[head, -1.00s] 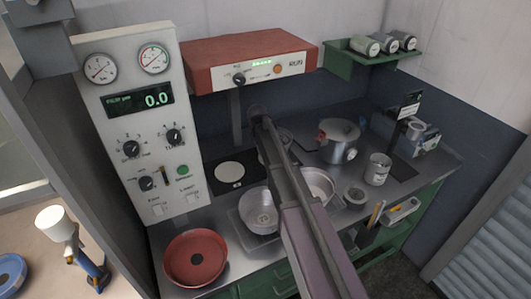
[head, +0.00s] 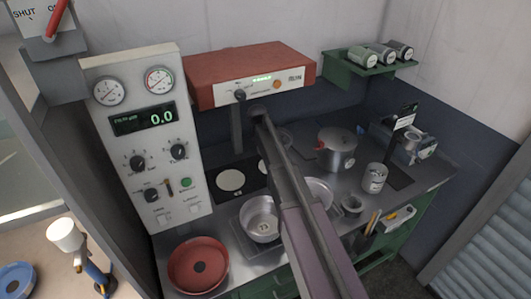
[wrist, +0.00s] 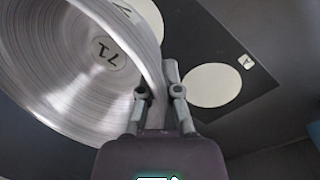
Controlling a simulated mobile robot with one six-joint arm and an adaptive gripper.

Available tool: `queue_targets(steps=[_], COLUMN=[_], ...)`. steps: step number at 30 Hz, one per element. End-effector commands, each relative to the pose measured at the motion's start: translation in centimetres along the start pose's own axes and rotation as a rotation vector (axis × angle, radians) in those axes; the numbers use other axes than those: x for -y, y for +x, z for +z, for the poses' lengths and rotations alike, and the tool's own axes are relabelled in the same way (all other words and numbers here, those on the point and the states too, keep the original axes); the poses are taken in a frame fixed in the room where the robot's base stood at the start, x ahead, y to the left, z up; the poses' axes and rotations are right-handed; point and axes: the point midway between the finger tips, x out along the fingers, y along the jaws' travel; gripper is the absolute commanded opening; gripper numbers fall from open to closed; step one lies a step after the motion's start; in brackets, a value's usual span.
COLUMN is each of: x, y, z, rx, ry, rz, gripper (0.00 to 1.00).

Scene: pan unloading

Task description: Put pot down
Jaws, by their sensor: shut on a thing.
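The metal pot (wrist: 62,82) fills the upper left of the wrist view. I see into its bright, brushed inside, with a dark number on the bottom. My gripper (wrist: 160,92) is shut on the pot at its rim or handle. Below the pot is a dark hob plate (wrist: 238,108) with pale round spots; one spot is partly covered by the pot. The gap between pot and surface cannot be judged.
Another metal pot (head: 260,220) stands at the front, beside a red pan (head: 198,265). A shallow metal pan (head: 319,194) is right of my arm. A lidded pot (head: 337,150) and a can (head: 375,178) stand farther right. A red hood (head: 250,78) overhangs the back.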

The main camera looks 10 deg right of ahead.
Motion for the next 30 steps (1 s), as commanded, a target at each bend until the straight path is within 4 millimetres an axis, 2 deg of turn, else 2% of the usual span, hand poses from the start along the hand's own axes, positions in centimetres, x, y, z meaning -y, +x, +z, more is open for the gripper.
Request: queue_targets(steps=[10,19,30], x=[0.0,0.2,0.1], y=[0.0,1.3,1.0], z=[0.0,-0.1,-0.1], rx=[0.0,0.0,0.0], ry=[0.0,0.0,0.0], rz=[0.0,0.0,0.0], gripper=[0.0,0.0,0.0])
